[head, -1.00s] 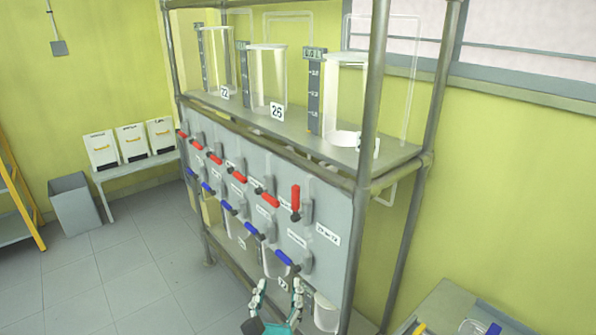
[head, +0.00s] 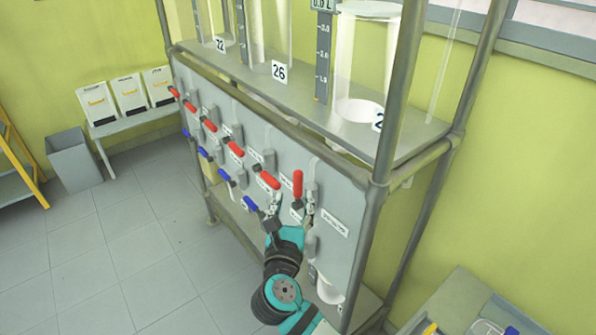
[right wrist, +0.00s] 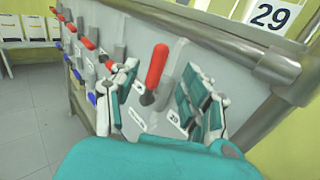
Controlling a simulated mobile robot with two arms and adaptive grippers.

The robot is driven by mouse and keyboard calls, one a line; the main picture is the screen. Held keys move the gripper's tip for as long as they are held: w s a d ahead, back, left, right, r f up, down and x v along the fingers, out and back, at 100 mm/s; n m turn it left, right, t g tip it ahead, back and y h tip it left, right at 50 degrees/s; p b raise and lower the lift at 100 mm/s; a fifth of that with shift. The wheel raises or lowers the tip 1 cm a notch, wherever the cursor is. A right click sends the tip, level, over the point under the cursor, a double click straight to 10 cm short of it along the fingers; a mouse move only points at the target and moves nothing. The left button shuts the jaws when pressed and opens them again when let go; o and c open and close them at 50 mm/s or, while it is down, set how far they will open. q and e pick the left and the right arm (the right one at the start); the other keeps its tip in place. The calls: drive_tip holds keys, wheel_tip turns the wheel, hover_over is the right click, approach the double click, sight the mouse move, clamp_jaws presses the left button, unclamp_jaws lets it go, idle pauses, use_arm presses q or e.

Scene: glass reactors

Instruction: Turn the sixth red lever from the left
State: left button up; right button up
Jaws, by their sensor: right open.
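The sixth red lever from the left (head: 297,184) is the rightmost in the red row on the grey panel and stands upright. The other red levers, such as the fifth (head: 268,180), are tilted. My right gripper (head: 292,207) is open in front of the panel, its fingers on either side of the upright lever's lower part. In the right wrist view the red lever (right wrist: 156,66) shows between the spread fingers of the gripper (right wrist: 166,95), with gaps on both sides. My left gripper is not in view.
A row of blue levers (head: 226,175) runs below the red ones. Glass cylinders (head: 361,70) stand on the shelf above, behind metal posts (head: 396,100). White boxes (head: 128,92) sit on a bench at left.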

sight(297, 180)
drive_tip(key=w, duration=0.2)
drive_tip(key=w+d+p, duration=0.1)
drive_tip(key=w, duration=0.5)
drive_tip(key=shift+d+p, duration=0.3)
drive_tip(key=shift+p, duration=0.05)
drive_tip(key=shift+w+d, duration=0.1)
drive_tip(key=shift+w, duration=0.4)
clamp_jaws()
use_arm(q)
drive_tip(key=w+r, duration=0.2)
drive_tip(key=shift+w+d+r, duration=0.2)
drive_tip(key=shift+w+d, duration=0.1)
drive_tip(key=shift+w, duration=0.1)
use_arm(e)
drive_tip(key=shift+w, duration=0.1)
drive_tip(key=shift+f, duration=0.15)
